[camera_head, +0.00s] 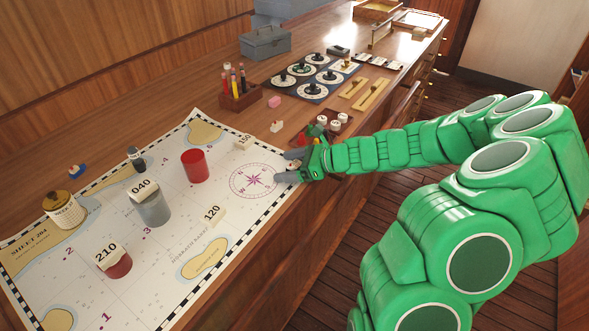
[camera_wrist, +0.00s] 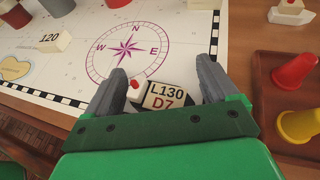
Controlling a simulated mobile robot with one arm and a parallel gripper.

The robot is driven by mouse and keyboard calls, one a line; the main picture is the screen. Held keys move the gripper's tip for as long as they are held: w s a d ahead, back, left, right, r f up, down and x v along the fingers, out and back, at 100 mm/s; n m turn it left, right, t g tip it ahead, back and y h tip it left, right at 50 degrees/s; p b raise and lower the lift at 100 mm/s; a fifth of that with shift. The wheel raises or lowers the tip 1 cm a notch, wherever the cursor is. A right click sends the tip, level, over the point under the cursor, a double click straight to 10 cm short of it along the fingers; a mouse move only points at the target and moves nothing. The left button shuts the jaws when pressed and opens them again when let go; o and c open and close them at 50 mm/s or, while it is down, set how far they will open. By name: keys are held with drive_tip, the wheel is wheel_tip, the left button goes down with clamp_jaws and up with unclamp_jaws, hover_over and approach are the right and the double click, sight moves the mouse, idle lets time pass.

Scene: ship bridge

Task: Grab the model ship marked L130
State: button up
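The model ship marked L130 (camera_wrist: 167,95) shows low in the wrist view. It is small and pale, with a dark hull, a red dot and "D7" in red below the L130. My gripper (camera_wrist: 160,66) has its two grey fingers spread, one on each side of the ship. The ship lies close to the palm; I cannot tell whether either finger touches it. In the head view, my gripper (camera_head: 282,166) is low over the chart's right edge by the compass rose, and it mostly hides the ship.
The chart (camera_head: 120,290) holds a red cylinder (camera_head: 195,166), a grey cylinder (camera_head: 152,207) marked 040, and blocks marked 120 (camera_head: 213,216) and 210 (camera_head: 107,256). A brown tray (camera_wrist: 292,110) with red and yellow pieces is close to the right of my gripper in the wrist view.

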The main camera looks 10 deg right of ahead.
drive_tip(key=c, duration=0.9)
drive_tip(key=shift+r, duration=0.6)
wheel_tip(320, 180, up, 2)
drive_tip(key=shift+r, duration=0.1)
drive_tip(key=s+r, duration=0.9)
drive_tip(key=s, duration=0.5)
drive_tip(key=shift+d+r, duration=0.3)
drive_tip(key=shift+d, duration=0.1)
